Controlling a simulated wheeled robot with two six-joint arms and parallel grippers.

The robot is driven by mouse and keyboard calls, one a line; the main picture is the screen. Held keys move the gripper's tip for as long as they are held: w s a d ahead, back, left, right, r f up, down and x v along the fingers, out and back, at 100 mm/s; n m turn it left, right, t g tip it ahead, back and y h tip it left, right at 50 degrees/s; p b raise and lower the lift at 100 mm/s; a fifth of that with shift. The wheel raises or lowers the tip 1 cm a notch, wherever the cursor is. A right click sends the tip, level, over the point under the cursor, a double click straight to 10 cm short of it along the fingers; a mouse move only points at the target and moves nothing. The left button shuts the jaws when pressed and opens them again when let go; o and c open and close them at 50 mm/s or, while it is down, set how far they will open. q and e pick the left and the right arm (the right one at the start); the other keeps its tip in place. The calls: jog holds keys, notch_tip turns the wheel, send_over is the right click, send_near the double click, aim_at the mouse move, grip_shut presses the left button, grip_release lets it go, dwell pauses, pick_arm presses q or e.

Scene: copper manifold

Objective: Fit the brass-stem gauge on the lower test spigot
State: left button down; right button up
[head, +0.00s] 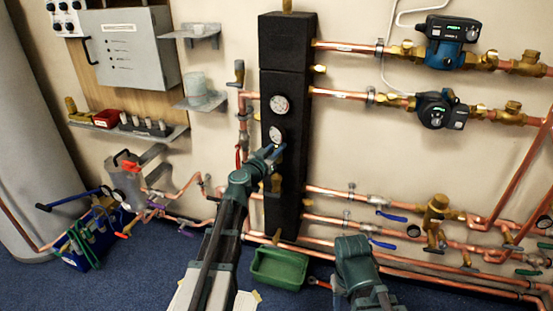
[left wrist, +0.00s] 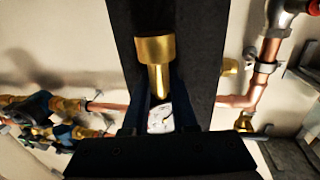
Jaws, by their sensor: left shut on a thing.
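My left gripper (head: 270,155) is at the front of the black column (head: 287,85), shut on a gauge. A white round dial (head: 277,134) shows just above the fingers. In the left wrist view, a small part of a white dial (left wrist: 160,118) shows between my fingers (left wrist: 160,110); the rest is hidden. A brass fitting (head: 276,183) sits on the column just below the gripper. A brass piece with a narrow end (left wrist: 155,55) shows in the left wrist view; whether it touches the gauge I cannot tell.
Another dial gauge (head: 280,104) sits higher on the column. Copper pipes with two pumps (head: 447,42) run right. A green bin (head: 278,268) is on the floor below the column. A shelf (head: 130,127) and grey box (head: 130,45) are left.

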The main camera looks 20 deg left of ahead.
pick_arm(q)
jog(key=shift+a+f, duration=0.1)
jog(key=shift+a, duration=0.05)
jog(key=shift+f, duration=0.1)
jog(key=shift+f+b, duration=2.3)
jog(key=shift+b, duration=0.05)
jog(key=shift+f+b, duration=0.95)
jog(key=c, duration=0.6)
grip_release()
jog(key=v, duration=1.4)
